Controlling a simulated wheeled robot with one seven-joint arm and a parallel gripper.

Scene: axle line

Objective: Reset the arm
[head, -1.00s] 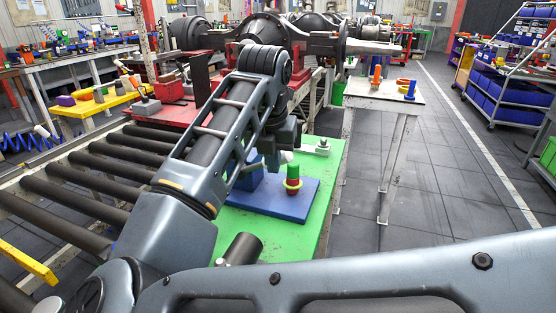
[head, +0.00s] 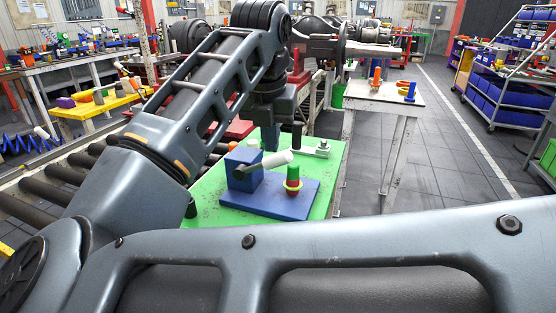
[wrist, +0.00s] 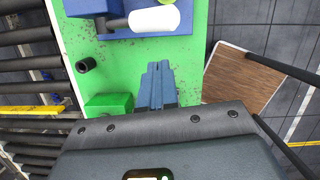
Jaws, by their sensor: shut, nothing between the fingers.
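In the wrist view my gripper (wrist: 158,72) is shut and empty, its blue-grey fingers together above the green table top (wrist: 60,20). The green table (head: 322,184) carries a blue base plate (head: 262,204) with a blue block (head: 243,169) that has a white-ended lever (head: 276,159). A red and green peg (head: 293,177) in a yellow ring stands on the plate beside the block. The lever's white end (wrist: 154,19) also shows in the wrist view, beyond the fingertips.
Conveyor rollers (head: 40,207) run along the left. A small white table (head: 382,93) with orange and blue parts stands behind the green one. A green block (wrist: 108,104) and a black cylinder (wrist: 86,64) lie near my gripper. The floor (head: 440,150) at right is clear.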

